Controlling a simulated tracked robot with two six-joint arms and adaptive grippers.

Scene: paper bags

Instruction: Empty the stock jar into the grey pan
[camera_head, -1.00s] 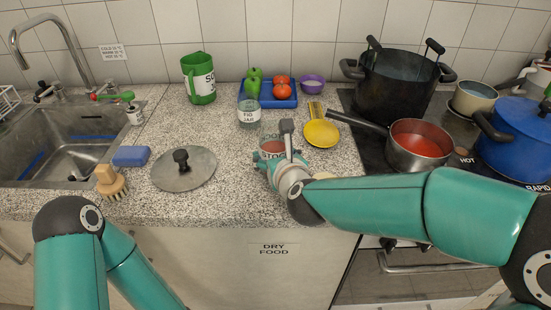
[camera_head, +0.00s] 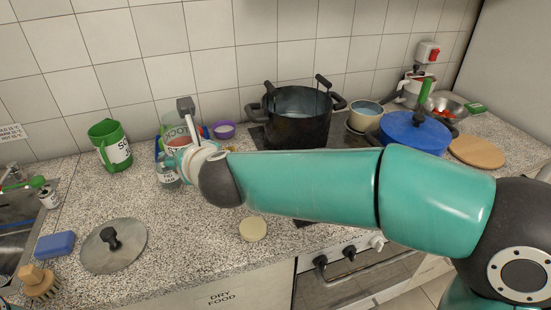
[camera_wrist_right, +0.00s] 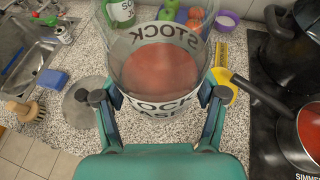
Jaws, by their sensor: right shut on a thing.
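The stock jar (camera_head: 180,140) is clear glass with a STOCK label. My right gripper (camera_wrist_right: 160,97) is shut around it and holds it above the counter, roughly upright. The wrist view shows red stock (camera_wrist_right: 160,68) inside it. In the head view my right arm and wrist partly hide the jar. The grey pan (camera_wrist_right: 286,138) is cut off at the right edge of the wrist view, with red contents and its handle pointing toward the jar. In the head view my right arm hides the pan. My left gripper is not in view.
A black pot (camera_head: 298,128) and blue pot (camera_head: 413,139) stand on or by the stove. A pale disc (camera_head: 253,229) and metal lid (camera_head: 114,246) lie on the counter.

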